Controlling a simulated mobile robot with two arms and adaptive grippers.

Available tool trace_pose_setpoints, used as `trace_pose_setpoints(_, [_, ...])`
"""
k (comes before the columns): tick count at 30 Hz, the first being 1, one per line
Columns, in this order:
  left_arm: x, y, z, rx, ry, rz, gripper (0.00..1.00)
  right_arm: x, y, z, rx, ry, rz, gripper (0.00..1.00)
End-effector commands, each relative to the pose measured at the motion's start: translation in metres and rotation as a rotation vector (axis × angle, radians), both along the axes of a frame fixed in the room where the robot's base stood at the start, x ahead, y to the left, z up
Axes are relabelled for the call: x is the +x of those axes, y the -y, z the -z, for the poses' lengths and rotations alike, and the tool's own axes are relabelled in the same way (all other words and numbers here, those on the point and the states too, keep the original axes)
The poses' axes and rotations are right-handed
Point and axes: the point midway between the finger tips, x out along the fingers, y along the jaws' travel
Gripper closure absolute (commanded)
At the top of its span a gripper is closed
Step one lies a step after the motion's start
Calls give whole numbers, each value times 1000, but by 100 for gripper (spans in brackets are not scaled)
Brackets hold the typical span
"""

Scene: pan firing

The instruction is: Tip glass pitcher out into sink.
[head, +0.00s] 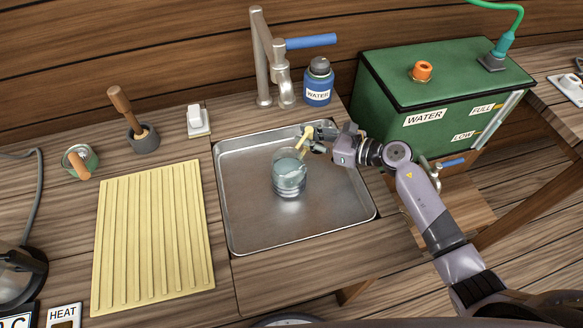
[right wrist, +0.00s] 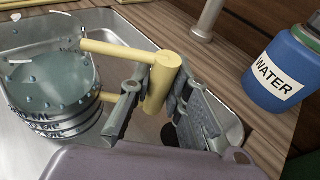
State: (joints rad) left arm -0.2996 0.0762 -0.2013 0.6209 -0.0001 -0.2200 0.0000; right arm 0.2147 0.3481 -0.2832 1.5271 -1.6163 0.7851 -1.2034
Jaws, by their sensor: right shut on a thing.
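The glass pitcher (head: 289,177) is over the metal sink (head: 240,225), near the middle of the basin. It is clear, with dark bands low on its side and a pale yellow handle (head: 305,137). In the right wrist view the pitcher (right wrist: 50,75) looks close to upright and shows droplets and bluish water inside. My right gripper (head: 318,139) is shut on the handle, which shows between its fingers in the right wrist view (right wrist: 162,80). I cannot tell whether the pitcher's base touches the sink floor. My left gripper is not in view.
A tap (head: 275,75) with a blue lever stands behind the sink, beside a blue water bottle (head: 318,82). A green water tank (head: 435,85) stands at the right. A yellow ribbed mat (head: 153,238), a mortar with pestle (head: 142,138) and a small cup (head: 82,160) are at the left.

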Motion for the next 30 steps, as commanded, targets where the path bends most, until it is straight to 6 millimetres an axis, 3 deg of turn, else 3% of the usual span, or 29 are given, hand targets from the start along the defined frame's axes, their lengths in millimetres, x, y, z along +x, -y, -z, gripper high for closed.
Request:
trace_pose_setpoints(14, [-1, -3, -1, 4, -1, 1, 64, 0, 0, -3, 4, 1, 0, 100])
trace_pose_setpoints(30, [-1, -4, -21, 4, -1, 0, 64, 1, 0, -28, 4, 1, 0, 100])
